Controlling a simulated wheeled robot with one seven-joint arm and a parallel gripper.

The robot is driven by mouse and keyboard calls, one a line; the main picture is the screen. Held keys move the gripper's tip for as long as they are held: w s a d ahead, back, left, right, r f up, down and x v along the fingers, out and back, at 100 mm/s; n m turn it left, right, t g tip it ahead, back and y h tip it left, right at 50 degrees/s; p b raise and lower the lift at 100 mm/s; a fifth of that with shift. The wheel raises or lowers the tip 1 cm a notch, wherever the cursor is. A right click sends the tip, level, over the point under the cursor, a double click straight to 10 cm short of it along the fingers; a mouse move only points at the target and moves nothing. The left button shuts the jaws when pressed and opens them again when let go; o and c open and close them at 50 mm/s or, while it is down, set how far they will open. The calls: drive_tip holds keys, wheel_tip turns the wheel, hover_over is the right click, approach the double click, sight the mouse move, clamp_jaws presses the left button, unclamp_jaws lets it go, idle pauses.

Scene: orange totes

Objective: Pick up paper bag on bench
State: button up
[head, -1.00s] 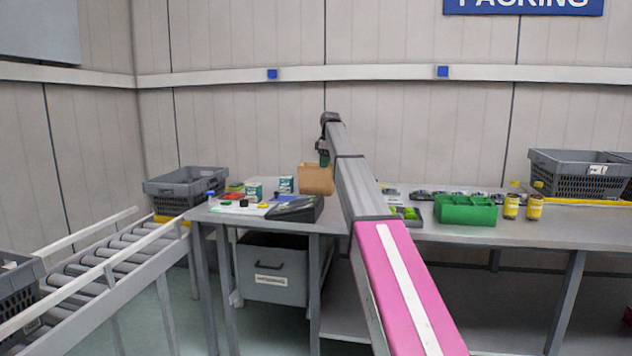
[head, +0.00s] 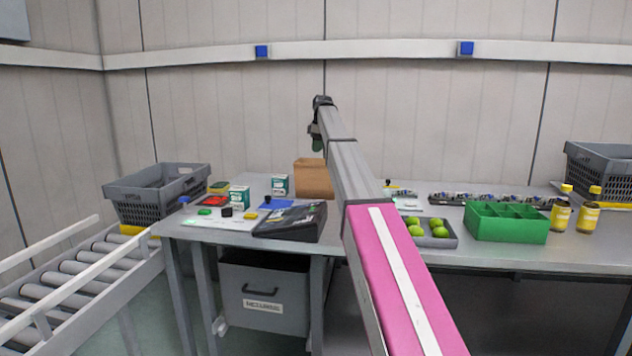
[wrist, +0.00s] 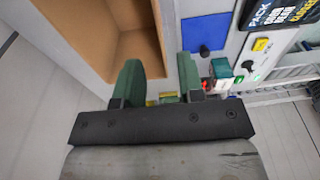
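The brown paper bag (head: 313,180) stands upright at the back of the bench (head: 345,226). In the wrist view the bag (wrist: 85,35) is at the upper left, with its open top facing the camera. My gripper (head: 317,146) is just above the bag's top edge in the head view. In the wrist view my gripper (wrist: 160,65) has its two green fingers apart with nothing clamped. The bag's right wall lines up with the gap between the fingers; I cannot tell whether the fingertips reach below its rim.
A dark case (head: 291,222), small white-green boxes (head: 239,198) and a blue pad (wrist: 205,33) lie near the bag. A tray of green balls (head: 437,233), a green divided bin (head: 505,222) and yellow bottles (head: 561,214) stand to the right. A grey crate (head: 160,193) is left.

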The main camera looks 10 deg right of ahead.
sight(314, 176)
drive_tip(key=f, duration=0.3)
drive_tip(key=a+f, duration=0.1)
drive_tip(key=f, duration=0.6)
drive_tip(key=shift+w+a+f, duration=0.15)
drive_tip(key=shift+w+f, duration=0.1)
drive_tip(key=shift+w, duration=0.05)
drive_tip(key=shift+c, duration=0.4)
clamp_jaws()
